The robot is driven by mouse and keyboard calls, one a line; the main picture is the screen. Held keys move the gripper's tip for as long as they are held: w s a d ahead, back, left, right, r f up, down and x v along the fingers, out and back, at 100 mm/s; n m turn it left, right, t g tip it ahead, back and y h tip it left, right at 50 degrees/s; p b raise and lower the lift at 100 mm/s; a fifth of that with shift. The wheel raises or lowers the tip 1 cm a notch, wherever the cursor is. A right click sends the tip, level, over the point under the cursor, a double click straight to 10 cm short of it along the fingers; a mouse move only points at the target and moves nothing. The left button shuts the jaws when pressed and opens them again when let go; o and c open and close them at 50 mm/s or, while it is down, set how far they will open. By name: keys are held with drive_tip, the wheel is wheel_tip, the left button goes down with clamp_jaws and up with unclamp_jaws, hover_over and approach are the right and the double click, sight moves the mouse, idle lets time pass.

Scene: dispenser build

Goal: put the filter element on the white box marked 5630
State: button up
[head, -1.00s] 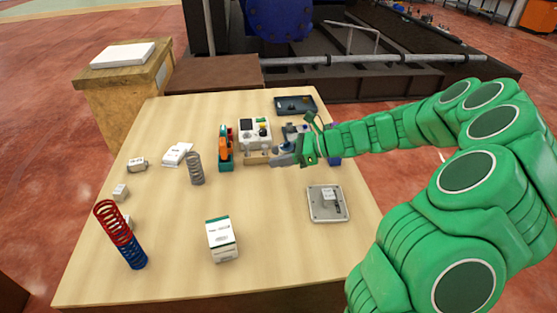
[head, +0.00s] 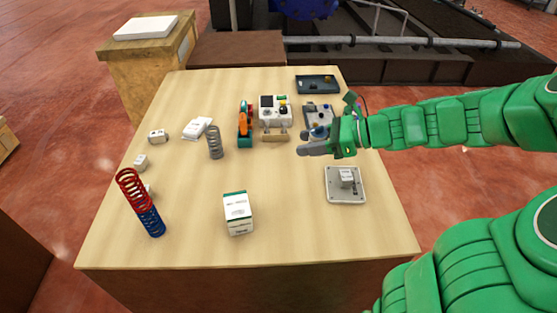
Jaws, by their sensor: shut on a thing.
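My gripper (head: 312,143) is over the right part of the table, its grey fingers pointing left. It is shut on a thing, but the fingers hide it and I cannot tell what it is. I cannot pick out the filter element for sure. Several white boxes are in view: a flat one (head: 198,128) at the back left, small ones (head: 157,136) and (head: 141,163) at the left edge, one with a green top edge (head: 238,213) at the front, and a small one (head: 346,177) on a grey plate. Their markings are too small to read, so I cannot tell which is 5630.
A grey coil (head: 215,143), a red and blue coil (head: 139,201), an orange and green device (head: 245,124) and a white device (head: 276,110) stand on the table (head: 290,220). A dark tray (head: 317,85) is at the back. The front middle is mostly clear.

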drive_tip(key=s+a+r+n+g, duration=0.1)
drive_tip(key=s+a+n+g, duration=0.1)
drive_tip(key=a, duration=0.7)
drive_tip(key=n+g, duration=0.1)
drive_tip(key=g, duration=0.1)
hover_over(230, 194)
drive_tip(key=shift+f, duration=3.4)
drive_tip(key=shift+f, duration=0.1)
drive_tip(key=o, duration=1.1)
drive_tip(key=shift+d+r, duration=0.2)
drive_tip(key=shift+d, duration=0.05)
drive_tip(key=v, duration=1.1)
drive_tip(key=shift+s+d, duration=0.1)
drive_tip(key=shift+d, duration=0.2)
